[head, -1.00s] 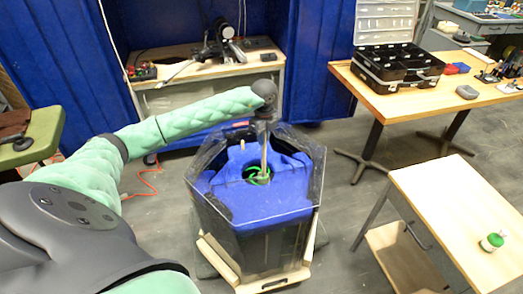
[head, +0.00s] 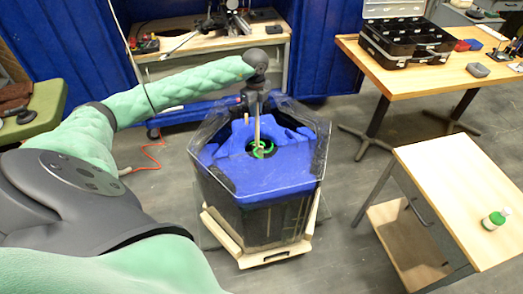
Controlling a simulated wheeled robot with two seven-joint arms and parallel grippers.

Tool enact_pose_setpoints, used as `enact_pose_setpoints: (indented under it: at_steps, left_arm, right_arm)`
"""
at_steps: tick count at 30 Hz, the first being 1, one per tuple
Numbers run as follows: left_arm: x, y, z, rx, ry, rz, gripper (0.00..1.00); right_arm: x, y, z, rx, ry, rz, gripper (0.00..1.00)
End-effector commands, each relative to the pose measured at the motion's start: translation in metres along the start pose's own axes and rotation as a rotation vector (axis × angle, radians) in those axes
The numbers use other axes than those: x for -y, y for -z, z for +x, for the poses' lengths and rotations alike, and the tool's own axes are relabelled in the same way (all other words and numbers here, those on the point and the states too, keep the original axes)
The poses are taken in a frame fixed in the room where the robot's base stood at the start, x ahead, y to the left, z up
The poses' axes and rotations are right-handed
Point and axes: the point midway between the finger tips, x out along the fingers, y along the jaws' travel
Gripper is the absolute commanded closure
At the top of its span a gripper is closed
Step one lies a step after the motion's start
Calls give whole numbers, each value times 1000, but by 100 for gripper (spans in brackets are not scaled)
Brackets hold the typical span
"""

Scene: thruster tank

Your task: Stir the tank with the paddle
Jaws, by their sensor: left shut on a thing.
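The tank (head: 262,180) stands on the floor in the middle of the head view, with a blue top, dark lower body and clear panels around its rim. A green ring-shaped part shows in the round opening at its centre. My left gripper (head: 256,92) is above the back of the tank, shut on the upright paddle (head: 257,130). The paddle's shaft runs down into the opening, and its lower end is hidden there. The fingertips are small and partly hidden by the wrist. My right gripper is not in view.
A wooden table (head: 470,75) with an open black case (head: 407,42) stands at back right. A small wooden cart (head: 455,190) with a green-and-white bottle (head: 496,219) is at right. A workbench (head: 205,42) is behind the tank. Floor between tank and cart is clear.

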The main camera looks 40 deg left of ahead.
Motion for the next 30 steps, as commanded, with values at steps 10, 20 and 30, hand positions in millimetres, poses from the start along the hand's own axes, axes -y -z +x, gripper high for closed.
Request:
enact_pose_setpoints:
  at_steps: [10, 20, 30]
  left_arm:
    - [-21, 11, 0, 0, 0, 0, 100]
    - [-21, 31, -1, 0, 1, 1, 100]
    - [-12, 43, 0, -1, 2, -1, 100]
  right_arm:
    - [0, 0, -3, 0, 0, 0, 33]
    - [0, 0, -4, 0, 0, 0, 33]
    - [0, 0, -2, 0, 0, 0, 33]
